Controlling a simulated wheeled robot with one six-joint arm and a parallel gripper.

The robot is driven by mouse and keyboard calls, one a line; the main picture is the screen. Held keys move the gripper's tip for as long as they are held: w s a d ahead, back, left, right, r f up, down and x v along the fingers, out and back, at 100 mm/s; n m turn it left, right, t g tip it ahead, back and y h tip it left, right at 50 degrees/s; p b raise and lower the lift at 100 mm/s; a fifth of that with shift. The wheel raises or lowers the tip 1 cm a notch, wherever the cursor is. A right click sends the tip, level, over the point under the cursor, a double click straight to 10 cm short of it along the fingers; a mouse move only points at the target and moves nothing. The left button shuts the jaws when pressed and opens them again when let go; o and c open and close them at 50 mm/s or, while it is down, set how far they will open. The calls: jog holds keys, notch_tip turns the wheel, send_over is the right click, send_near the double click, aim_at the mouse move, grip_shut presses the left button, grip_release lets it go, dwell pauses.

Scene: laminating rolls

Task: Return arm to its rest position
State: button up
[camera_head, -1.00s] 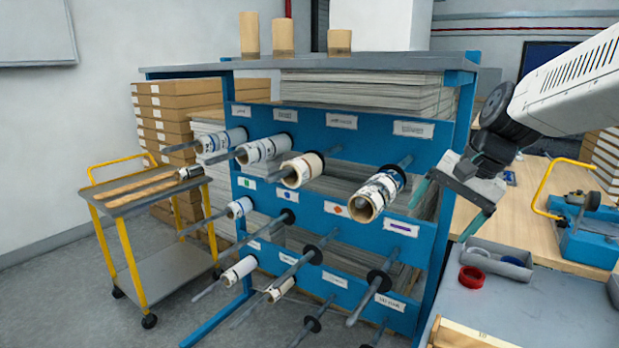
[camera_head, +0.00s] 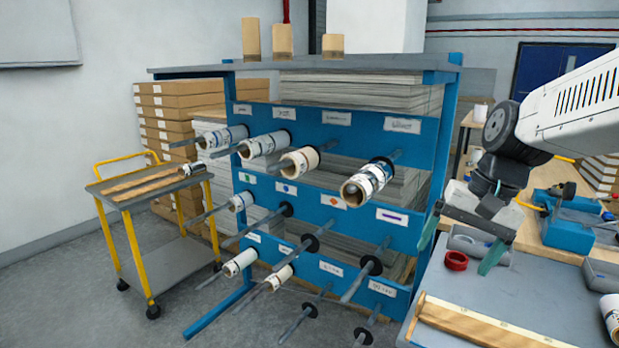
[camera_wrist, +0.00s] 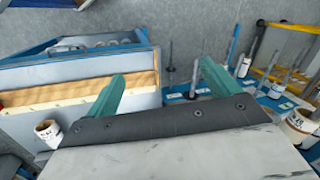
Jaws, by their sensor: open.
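My gripper (camera_head: 461,249) is at the right in the head view, above the left part of the grey worktop (camera_head: 560,300). Its two green fingers are spread wide with nothing between them. In the wrist view my gripper (camera_wrist: 160,88) is open too, its fingers apart and empty. The blue rack (camera_head: 347,165) stands just left of it, with several laminating rolls on its pegs. One printed roll (camera_head: 362,187) sits on the upper right peg, apart from my gripper.
A red ring (camera_head: 456,260) and a grey bin (camera_head: 478,243) are on the worktop beside my gripper. A wooden strip (camera_head: 490,328) lies at its front. A yellow-handled trolley (camera_head: 165,245) stands at the left. Rack pegs jut forward; floor shows between trolley and rack.

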jog(key=s+d+f+n+h, duration=0.1)
jog(key=s+n, duration=0.3)
jog(key=s, duration=1.5)
jog(key=shift+d+f+h, duration=0.35)
jog(key=shift+f+h, duration=0.15)
jog(key=shift+h, duration=0.3)
